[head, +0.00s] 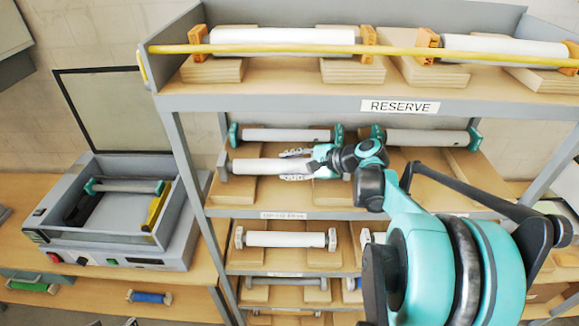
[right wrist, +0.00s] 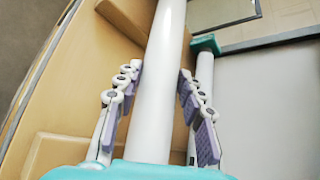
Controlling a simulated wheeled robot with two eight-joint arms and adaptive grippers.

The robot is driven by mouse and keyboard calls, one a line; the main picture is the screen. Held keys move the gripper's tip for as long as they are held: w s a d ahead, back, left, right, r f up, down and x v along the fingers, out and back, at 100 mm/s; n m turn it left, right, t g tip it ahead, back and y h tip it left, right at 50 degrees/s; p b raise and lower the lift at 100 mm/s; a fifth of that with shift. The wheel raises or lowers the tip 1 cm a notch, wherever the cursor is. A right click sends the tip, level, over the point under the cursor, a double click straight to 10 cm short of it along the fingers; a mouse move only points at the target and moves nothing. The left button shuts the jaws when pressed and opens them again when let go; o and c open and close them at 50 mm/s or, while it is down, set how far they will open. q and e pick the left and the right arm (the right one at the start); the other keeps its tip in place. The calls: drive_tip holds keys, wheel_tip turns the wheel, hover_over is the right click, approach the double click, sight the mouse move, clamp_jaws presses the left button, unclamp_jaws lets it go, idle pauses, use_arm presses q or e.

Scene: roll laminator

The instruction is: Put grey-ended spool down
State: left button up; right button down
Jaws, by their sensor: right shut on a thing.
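The grey-ended spool (head: 262,166) is a white roll whose left grey end (head: 223,163) shows in the head view. It lies level at the front of the shelf below the RESERVE label, over light wooden blocks (head: 236,190). My right gripper (head: 297,165) is shut around the roll right of its middle. Its right end is hidden behind the gripper and arm. In the right wrist view the white roll (right wrist: 154,100) runs between the two padded fingers of my right gripper (right wrist: 158,88). I cannot tell whether the spool touches the blocks. My left gripper is not in view.
Teal-ended spools (head: 285,135) lie close behind on the same shelf. Orange-ended spools (head: 283,37) lie above, behind a yellow bar (head: 300,49). Another pale-ended spool (head: 284,239) lies one shelf down. The open laminator (head: 115,210) stands left of the rack.

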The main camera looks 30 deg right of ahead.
drive_tip(key=shift+w+d+f, duration=0.1)
drive_tip(key=shift+w+f, duration=0.1)
drive_tip(key=shift+f, duration=0.35)
drive_tip(key=c, duration=0.9)
unclamp_jaws()
drive_tip(key=shift+s+r, duration=0.1)
drive_tip(key=shift+s, duration=0.15)
drive_tip(key=shift+w, duration=0.1)
drive_tip(key=b+v, duration=0.2)
drive_tip(key=v, duration=0.9)
drive_tip(key=s+a+f+n+g+h, duration=0.1)
drive_tip(key=s+a+f+n+h, duration=0.1)
drive_tip(key=a+n, duration=0.4)
drive_tip(key=s+a+f+n+g+h, duration=0.1)
drive_tip(key=s+a+f+n+h, duration=0.1)
drive_tip(key=s+a+f+n, duration=0.3)
drive_tip(key=s+a+f+n+g+h, duration=0.1)
drive_tip(key=s+a+f+n+h, duration=0.1)
drive_tip(key=a+f+n, duration=0.5)
drive_tip(key=shift+s+a+n, duration=0.4)
drive_tip(key=shift+a, duration=0.25)
drive_tip(key=shift+s+a+n, duration=0.4)
drive_tip(key=shift+s+a, duration=0.05)
drive_tip(key=shift+a, duration=0.2)
